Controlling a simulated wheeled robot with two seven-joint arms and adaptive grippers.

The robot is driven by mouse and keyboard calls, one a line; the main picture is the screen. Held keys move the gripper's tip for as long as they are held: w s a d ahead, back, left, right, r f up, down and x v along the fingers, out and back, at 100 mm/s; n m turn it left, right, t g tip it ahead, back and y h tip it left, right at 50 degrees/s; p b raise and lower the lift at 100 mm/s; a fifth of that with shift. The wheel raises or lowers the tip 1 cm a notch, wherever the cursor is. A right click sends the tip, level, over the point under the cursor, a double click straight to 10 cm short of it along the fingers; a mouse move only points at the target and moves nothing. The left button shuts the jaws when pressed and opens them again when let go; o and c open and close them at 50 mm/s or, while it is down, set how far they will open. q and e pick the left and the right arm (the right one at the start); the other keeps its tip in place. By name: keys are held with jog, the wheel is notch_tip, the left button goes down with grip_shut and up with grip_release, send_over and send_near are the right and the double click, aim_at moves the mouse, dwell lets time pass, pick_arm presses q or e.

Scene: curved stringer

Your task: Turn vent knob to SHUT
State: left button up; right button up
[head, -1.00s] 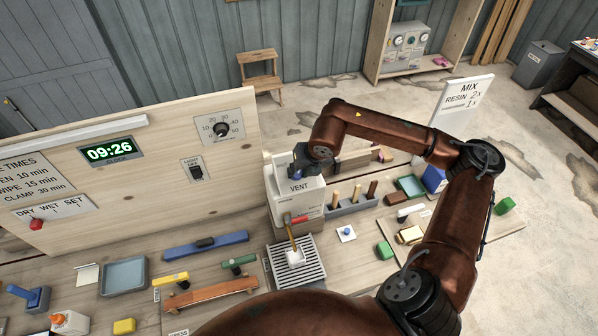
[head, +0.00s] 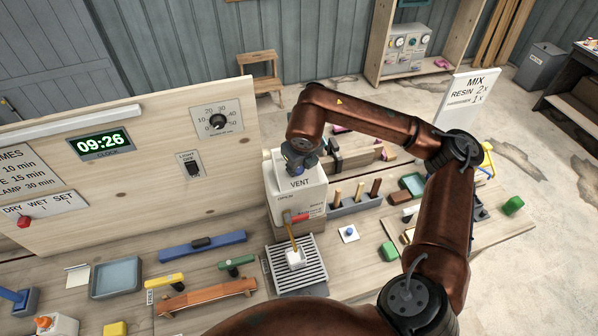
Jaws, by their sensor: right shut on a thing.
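The white vent box (head: 285,205) stands on the bench at the right end of the wooden panel, with "VENT" printed on its sloping top. My right gripper (head: 298,171) points down onto the top of this box, just behind the lettering. It is shut on the vent knob, which the gripper and wrist hide, so I cannot read the knob's setting. The small print below "VENT" is too small to read. My left gripper is not in view.
A grey holder (head: 355,205) with wooden pegs stands right of the box. The wooden panel (head: 130,185) rises at left.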

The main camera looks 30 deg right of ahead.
jog(key=n+h+b, duration=0.1)
jog(key=n+b, duration=0.1)
jog(key=n, duration=0.1)
jog(key=shift+a+f+b, duration=0.15)
jog(key=shift+b, duration=0.25)
jog(key=n+h+b, duration=0.1)
jog(key=n+b, duration=0.1)
jog(key=n, duration=0.1)
jog(key=shift+a+t+h, duration=0.1)
jog(key=shift+t+h, duration=0.2)
jog(key=shift+h, duration=0.1)
jog(key=shift+n+h+b, duration=0.4)
jog(key=shift+n+b, duration=0.5)
jog(key=shift+n, duration=0.3)
jog(key=shift+n+t+b, duration=0.4)
jog(key=shift+n, duration=0.7)
jog(key=shift+h, duration=0.3)
jog(key=o, duration=1.2)
jog(key=shift+c, duration=0.2)
jog(key=shift+a, duration=0.1)
